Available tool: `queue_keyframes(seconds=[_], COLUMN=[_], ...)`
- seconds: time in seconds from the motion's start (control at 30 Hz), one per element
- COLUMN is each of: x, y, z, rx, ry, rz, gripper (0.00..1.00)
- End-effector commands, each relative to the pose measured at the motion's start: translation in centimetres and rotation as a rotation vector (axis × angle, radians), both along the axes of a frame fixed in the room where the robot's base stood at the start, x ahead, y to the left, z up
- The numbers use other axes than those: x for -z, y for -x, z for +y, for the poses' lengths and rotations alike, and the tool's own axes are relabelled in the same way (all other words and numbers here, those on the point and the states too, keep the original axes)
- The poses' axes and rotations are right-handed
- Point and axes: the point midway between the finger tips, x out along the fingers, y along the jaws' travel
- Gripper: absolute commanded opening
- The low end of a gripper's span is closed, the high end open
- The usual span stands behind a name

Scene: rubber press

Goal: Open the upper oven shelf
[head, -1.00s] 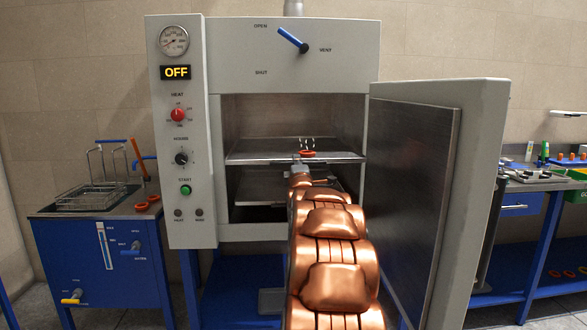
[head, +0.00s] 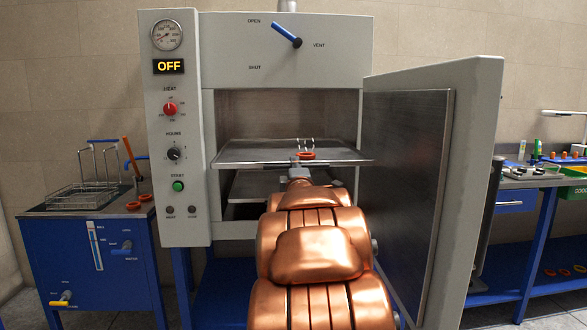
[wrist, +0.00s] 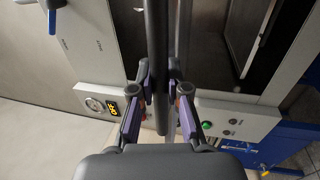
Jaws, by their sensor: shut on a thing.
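The oven (head: 280,60) stands in front of me with its door (head: 405,170) swung open to the right. The upper shelf (head: 240,153) is a flat metal tray, slid partly out so that its front edge sticks out past the oven opening. An orange-red ring (head: 307,155) and a small wire piece are on it. My gripper (head: 297,163) is at the middle of the shelf's front edge. My arm hides part of the lower shelf (head: 250,185).
The open door stands close to the right of my arm. The control panel (head: 172,130) reads OFF. A blue cabinet (head: 95,260) with a wire basket (head: 85,195) is at the left. A blue workbench (head: 535,180) is at the right.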

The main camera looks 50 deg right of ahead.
Motion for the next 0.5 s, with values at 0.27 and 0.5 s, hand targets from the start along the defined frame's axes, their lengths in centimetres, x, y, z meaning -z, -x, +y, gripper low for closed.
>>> queue_keyframes(seconds=[0.27,0.5], x=[0.21,0.20], y=[0.29,0.28], z=[0.16,0.16], rx=[0.002,0.002], ry=[-0.004,-0.003], rz=[0.002,0.002], gripper=[0.00,0.19])
